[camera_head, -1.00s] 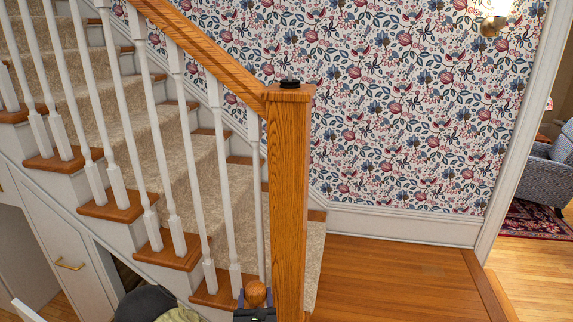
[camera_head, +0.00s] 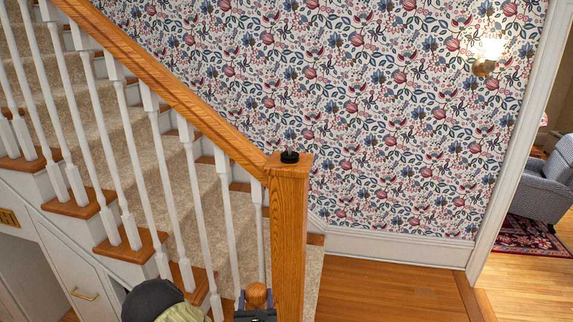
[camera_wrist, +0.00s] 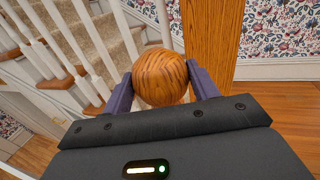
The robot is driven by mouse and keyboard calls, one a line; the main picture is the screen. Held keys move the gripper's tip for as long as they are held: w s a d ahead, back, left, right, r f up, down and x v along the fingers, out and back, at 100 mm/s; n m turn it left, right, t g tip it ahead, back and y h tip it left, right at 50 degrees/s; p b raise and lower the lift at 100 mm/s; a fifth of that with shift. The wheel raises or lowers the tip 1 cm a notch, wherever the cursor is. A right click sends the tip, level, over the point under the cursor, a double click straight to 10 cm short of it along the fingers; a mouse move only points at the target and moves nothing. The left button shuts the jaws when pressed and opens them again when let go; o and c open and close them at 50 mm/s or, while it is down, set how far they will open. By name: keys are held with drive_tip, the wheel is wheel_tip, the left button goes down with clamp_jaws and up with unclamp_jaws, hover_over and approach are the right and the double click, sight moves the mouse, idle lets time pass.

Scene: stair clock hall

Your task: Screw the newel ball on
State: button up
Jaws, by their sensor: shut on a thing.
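The newel ball (camera_wrist: 160,76) is a round wooden ball with visible grain. My gripper (camera_wrist: 160,90) is shut on it, with one purple finger on each side. The ball (camera_head: 256,295) also shows at the bottom of the head view, in my gripper (camera_head: 256,302), left of the newel post's lower part. The newel post (camera_head: 289,235) is a square oak post at the foot of the handrail. The ball's underside is hidden by my gripper.
The sloping oak handrail (camera_head: 180,92) and white balusters (camera_head: 205,225) run up to the left of the post. A dark cap-like thing (camera_head: 152,299) is at the bottom left. Open wood floor (camera_head: 380,285) lies right of the post.

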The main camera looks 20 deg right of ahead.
drive_tip(key=shift+d+r+p, duration=0.1)
drive_tip(key=shift+r+p, duration=0.45)
drive_tip(key=shift+r, duration=0.35)
drive_tip(key=shift+s+f, duration=0.1)
drive_tip(key=shift+f, duration=0.1)
